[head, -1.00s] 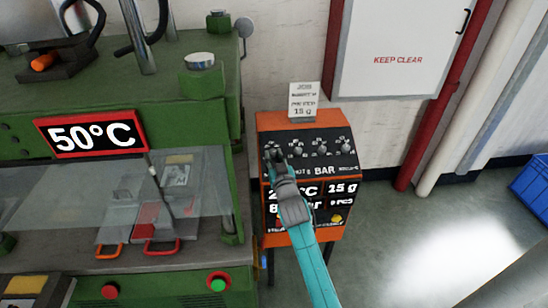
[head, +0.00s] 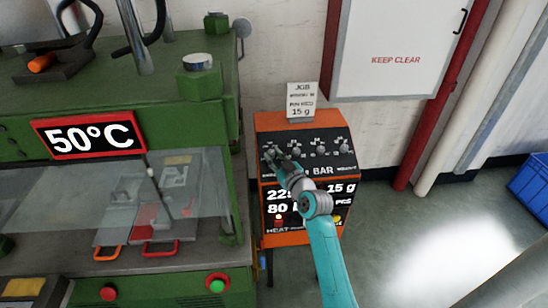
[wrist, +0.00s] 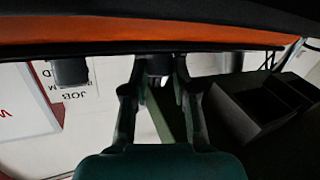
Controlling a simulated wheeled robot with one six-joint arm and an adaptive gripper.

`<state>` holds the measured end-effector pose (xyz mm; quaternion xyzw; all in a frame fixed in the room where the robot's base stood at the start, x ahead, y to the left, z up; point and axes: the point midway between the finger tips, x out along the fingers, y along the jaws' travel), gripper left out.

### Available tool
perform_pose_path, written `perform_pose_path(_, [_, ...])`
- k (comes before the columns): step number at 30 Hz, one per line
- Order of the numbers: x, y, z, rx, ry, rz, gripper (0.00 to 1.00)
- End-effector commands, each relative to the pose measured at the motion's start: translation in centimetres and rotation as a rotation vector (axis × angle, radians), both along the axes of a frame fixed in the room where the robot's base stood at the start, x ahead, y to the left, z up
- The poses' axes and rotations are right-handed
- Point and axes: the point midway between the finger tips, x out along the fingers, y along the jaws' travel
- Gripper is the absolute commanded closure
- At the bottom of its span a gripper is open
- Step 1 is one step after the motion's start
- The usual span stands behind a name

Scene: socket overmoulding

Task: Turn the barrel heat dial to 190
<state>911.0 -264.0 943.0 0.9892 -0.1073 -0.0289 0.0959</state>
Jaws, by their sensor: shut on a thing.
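The orange control box (head: 262,122) has a row of dark dials on its sloped black panel. My gripper (head: 274,158) is at the leftmost dial (head: 268,151), coming from the lower right. In the wrist view, my gripper (wrist: 157,76) has its two fingers on either side of a dark dial (wrist: 157,63) and is shut on it. My arm hides most of the panel labels, so the dial's own marking cannot be read. The box's display (head: 277,201) shows digits starting "22", partly covered by my arm, with "80" below.
Other dials (head: 319,149) sit close to the right of the held one. A job card (head: 301,101) stands on top of the box. The green machine (head: 215,130) with a 50°C display (head: 90,135) is close on the left. Open floor lies to the right.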

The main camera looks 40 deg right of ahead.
Motion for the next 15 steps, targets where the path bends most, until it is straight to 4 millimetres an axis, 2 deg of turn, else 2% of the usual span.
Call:
perform_pose_path(1, [-0.09, -0.05, -0.47, 0.0, 0.009, 0.003, 1.0])
perform_pose_path(11, [-0.08, 0.01, -0.39, -0.002, 0.008, 0.008, 1.0])
perform_pose_path(12, [-0.08, 0.01, -0.38, -0.002, 0.008, 0.008, 0.63])
perform_pose_path(14, [-0.07, 0.01, -0.32, -0.002, 0.007, 0.008, 0.48])
perform_pose_path(15, [-0.07, 0.01, -0.27, -0.002, 0.006, 0.007, 0.47])
